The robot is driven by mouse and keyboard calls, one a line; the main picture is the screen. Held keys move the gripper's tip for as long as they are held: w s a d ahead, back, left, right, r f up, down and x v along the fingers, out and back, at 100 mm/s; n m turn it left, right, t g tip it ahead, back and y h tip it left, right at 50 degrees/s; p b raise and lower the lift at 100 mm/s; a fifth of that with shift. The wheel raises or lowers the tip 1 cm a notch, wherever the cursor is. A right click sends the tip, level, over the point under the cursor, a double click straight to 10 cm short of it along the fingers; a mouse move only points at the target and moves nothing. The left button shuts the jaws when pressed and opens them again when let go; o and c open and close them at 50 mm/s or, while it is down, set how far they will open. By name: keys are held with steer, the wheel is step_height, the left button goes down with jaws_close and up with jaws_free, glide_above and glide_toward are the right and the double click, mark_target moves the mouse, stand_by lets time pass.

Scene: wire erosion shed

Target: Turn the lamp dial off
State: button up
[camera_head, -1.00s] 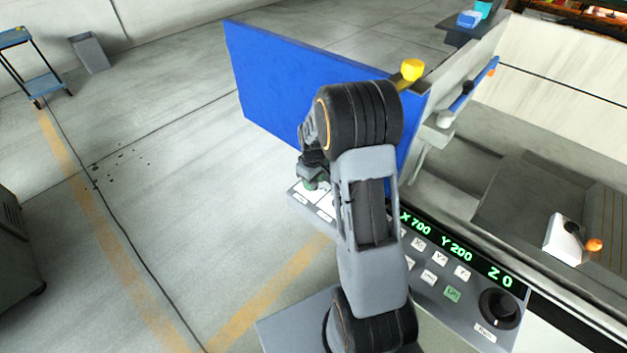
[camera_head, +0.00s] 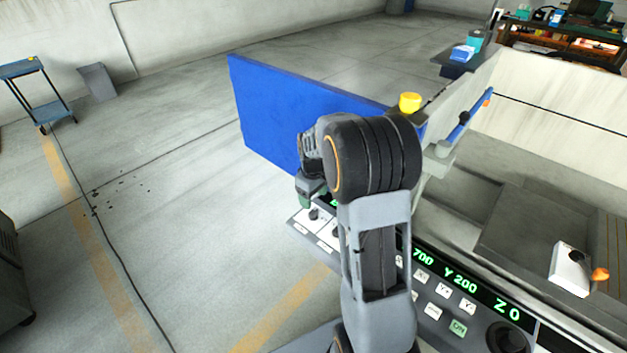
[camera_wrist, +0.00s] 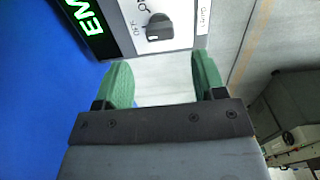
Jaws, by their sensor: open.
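A small black dial (camera_wrist: 160,27) sits on a white patch of the control panel in the wrist view. Small markings, partly legible as OFF and ON, stand beside it, and a rotated label lies to its right. My gripper (camera_wrist: 163,80) is open, its two green fingers apart and empty. The dial lies ahead of the gap between the fingers and is not touched. In the head view my gripper (camera_head: 305,200) hangs over the left end of the control panel (camera_head: 465,284). A small dark knob (camera_head: 314,214) shows just beside it; my arm hides part of the panel.
A tall blue panel (camera_head: 275,112) stands behind my gripper. A yellow knob (camera_head: 410,102) sits on the machine's edge. The control panel also has white buttons, a green display and a large black knob (camera_head: 508,338) at right. Open floor lies to the left.

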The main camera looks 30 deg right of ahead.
mark_target(313, 210)
step_height(313, 210, up, 7)
stand_by(0.3)
stand_by(0.5)
